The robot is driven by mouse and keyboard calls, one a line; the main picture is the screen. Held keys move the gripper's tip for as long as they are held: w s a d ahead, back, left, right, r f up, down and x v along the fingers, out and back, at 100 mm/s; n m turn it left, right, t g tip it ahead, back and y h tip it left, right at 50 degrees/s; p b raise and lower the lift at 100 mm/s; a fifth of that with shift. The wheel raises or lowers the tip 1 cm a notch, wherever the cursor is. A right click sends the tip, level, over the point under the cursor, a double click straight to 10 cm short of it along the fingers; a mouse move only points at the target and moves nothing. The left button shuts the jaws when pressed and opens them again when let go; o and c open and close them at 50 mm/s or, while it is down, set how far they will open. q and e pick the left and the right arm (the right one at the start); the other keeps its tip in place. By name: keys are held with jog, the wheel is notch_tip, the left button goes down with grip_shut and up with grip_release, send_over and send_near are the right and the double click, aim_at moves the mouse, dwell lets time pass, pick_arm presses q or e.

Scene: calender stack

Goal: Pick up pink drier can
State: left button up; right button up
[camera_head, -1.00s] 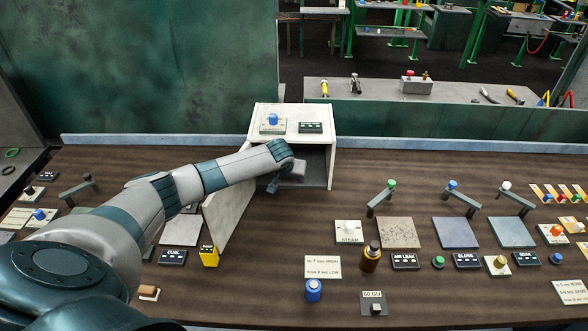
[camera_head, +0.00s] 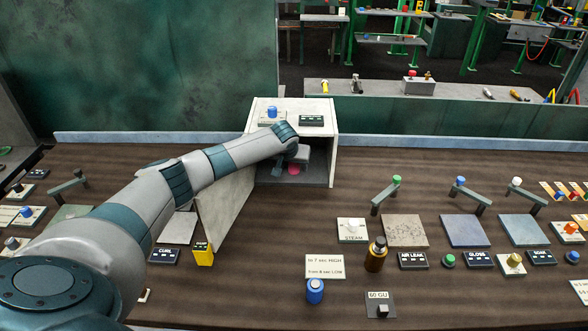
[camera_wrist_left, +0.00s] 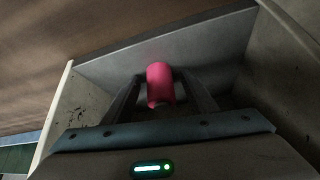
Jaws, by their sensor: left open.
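The pink drier can (camera_wrist_left: 160,82) stands inside the grey box in the left wrist view, between the two fingers of my left gripper (camera_wrist_left: 161,90). In the head view a bit of the pink can (camera_head: 293,169) shows below my left gripper (camera_head: 297,160), at the box opening. The fingers are open on either side of the can; whether they touch it I cannot tell. The white-and-grey box (camera_head: 333,140) has its door (camera_head: 226,210) swung open toward the front left. My right gripper is in neither view.
A blue knob (camera_head: 271,112) and a dark label plate (camera_head: 311,120) are on the box top. The box walls are close around my gripper. A brown bottle (camera_head: 376,257), a blue knob (camera_head: 315,291) and several labelled plates stand on the table at the right.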

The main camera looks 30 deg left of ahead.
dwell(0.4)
pick_arm(q)
jog(key=c, duration=1.2)
jog(key=shift+r+p, duration=0.2)
jog(key=shift+p, duration=0.25)
jog(key=shift+s+d+r+p, duration=0.15)
jog(key=shift+s+p, duration=0.25)
jog(key=shift+p, duration=0.3)
jog(key=s+p, duration=0.2)
jog(key=s+d+p, duration=0.1)
jog(key=s+p, duration=0.1)
jog(key=p, duration=0.1)
jog(key=s+d+p, duration=0.1)
jog(key=s+p, duration=0.1)
jog(key=shift+d+r, duration=0.1)
jog(key=s+d, duration=0.1)
jog(key=s, duration=0.2)
jog(key=s+d, duration=0.1)
jog(key=s, duration=0.1)
jog(key=s+d, duration=0.1)
jog(key=s, duration=0.2)
jog(key=shift+s+d+f+p, duration=0.1)
jog(key=shift+s+f+p, duration=0.25)
jog(key=shift+f+p, duration=0.05)
jog(key=shift+s+d+r, duration=0.1)
jog(key=shift+s+d, duration=0.15)
jog(key=shift+s, duration=0.45)
